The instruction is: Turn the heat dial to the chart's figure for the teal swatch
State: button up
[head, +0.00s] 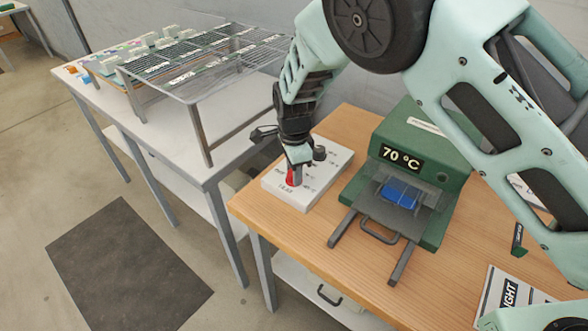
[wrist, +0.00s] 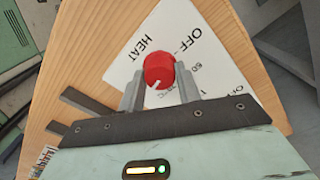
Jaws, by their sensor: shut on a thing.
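The red heat dial (head: 292,177) is on the white control box (head: 325,184) on the wooden table. My gripper (head: 297,166) points down at the box, its fingers on the dial. In the wrist view, the dial (wrist: 159,69) sits between the two grey fingers, which close on its sides. Its white pointer mark shows near the lower edge, towards the gripper. "HEAT" and "OFF" are printed beside it; smaller scale figures are partly covered by a finger. The green press (head: 440,170) has a display (head: 401,158) reading 70 °C. I cannot make out a chart figure or a teal swatch.
A black knob (head: 319,153) stands on the same box, close behind my gripper. A blue piece (head: 399,193) lies in the press. A printed sheet (head: 508,297) lies at the lower right, partly hidden. A wire rack (head: 205,62) stands on the white table at left.

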jog(key=shift+m, duration=1.1)
jog(key=o, duration=1)
jog(key=shift+c, duration=0.2)
notch_tip(320, 180, up, 18)
jog(key=b, duration=0.3)
jog(key=shift+f+b, duration=0.25)
jog(key=shift+b, duration=0.1)
jog(key=s+d+n, duration=0.4)
jog(key=s+n, duration=0.4)
jog(key=s, duration=0.2)
jog(key=s+d+n, duration=0.5)
jog(key=s+n, duration=0.3)
jog(key=s, duration=0.2)
jog(key=s+d+f+n, duration=0.1)
jog(key=s+d+n, duration=0.3)
jog(key=s+n, duration=0.4)
jog(key=s, duration=0.3)
jog(key=shift+d+y, duration=0.25)
jog(key=shift+y, duration=0.05)
